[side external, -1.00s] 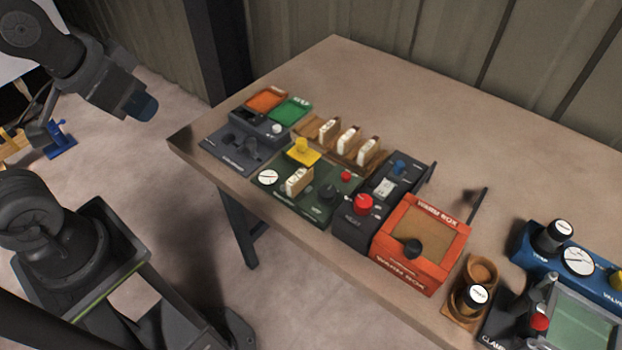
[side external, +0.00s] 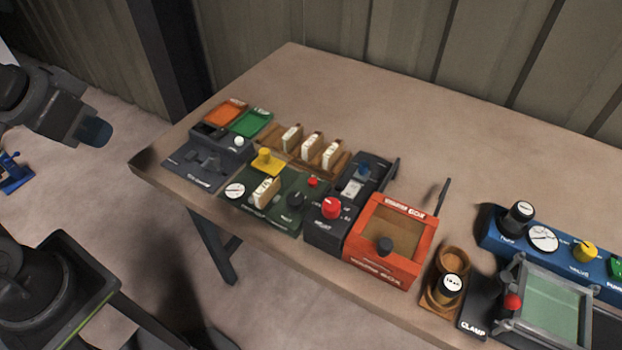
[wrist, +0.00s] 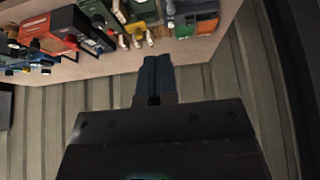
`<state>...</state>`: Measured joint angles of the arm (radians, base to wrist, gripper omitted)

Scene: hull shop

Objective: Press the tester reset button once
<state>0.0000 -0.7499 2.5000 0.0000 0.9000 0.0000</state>
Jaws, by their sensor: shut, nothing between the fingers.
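A dark green panel (side external: 285,217) with a white gauge, a black knob and a card in a slot sits near the table's front edge in the side external view; it looks like the tester. A small red button (side external: 313,182) is on its far right corner. A larger red knob (side external: 331,208) tops the dark box beside it. The lettering is too small to tell which is marked reset. My gripper (side external: 95,131) is off the table's left end, well apart from the panel. In the wrist view its blue-grey fingers (wrist: 154,73) are together and empty.
An orange box (side external: 366,268) stands right of the dark box, then a wooden cup holder (side external: 432,302) and a blue valve panel (side external: 487,226). A wooden rack (side external: 282,147) of white cards stands behind the panel. The table's back (side external: 400,130) is clear.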

